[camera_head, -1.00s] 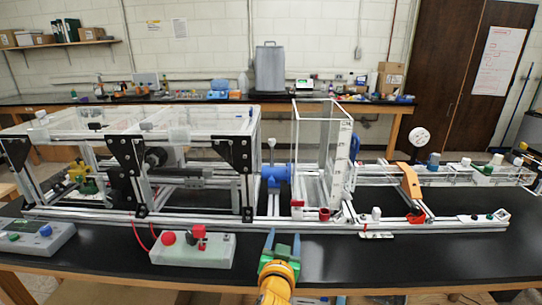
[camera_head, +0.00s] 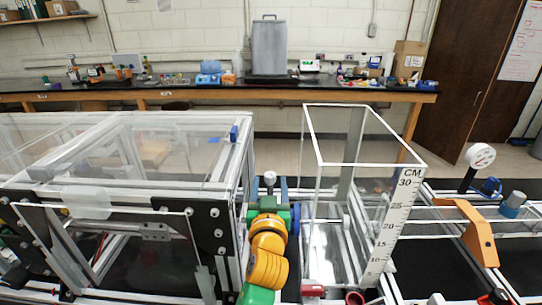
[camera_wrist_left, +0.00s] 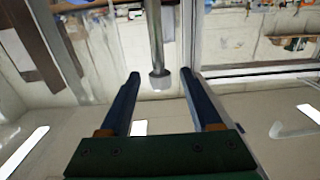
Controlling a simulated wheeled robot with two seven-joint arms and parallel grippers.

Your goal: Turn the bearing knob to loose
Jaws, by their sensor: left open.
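The bearing knob (camera_head: 270,177) is a small silver-grey head on a stem, standing between the clear-lidded frame and the tall clear tank. It also shows in the left wrist view as a grey rounded end (camera_wrist_left: 159,79) on a metal rod. My left gripper (camera_head: 268,184) is open, with its blue fingers on either side of the knob in the head view. In the left wrist view the knob end lies between the two fingertips (camera_wrist_left: 160,75); contact with either finger cannot be made out. The blue bearing body (camera_head: 294,218) is mostly hidden behind my gripper. My right gripper is not in view.
The clear tank (camera_head: 345,165) with a centimetre scale stands close on the right. The clear-lidded frame with black brackets (camera_head: 200,235) stands close on the left. An orange bracket (camera_head: 480,236) and a round gauge (camera_head: 480,156) are farther right. The gap around my gripper is narrow.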

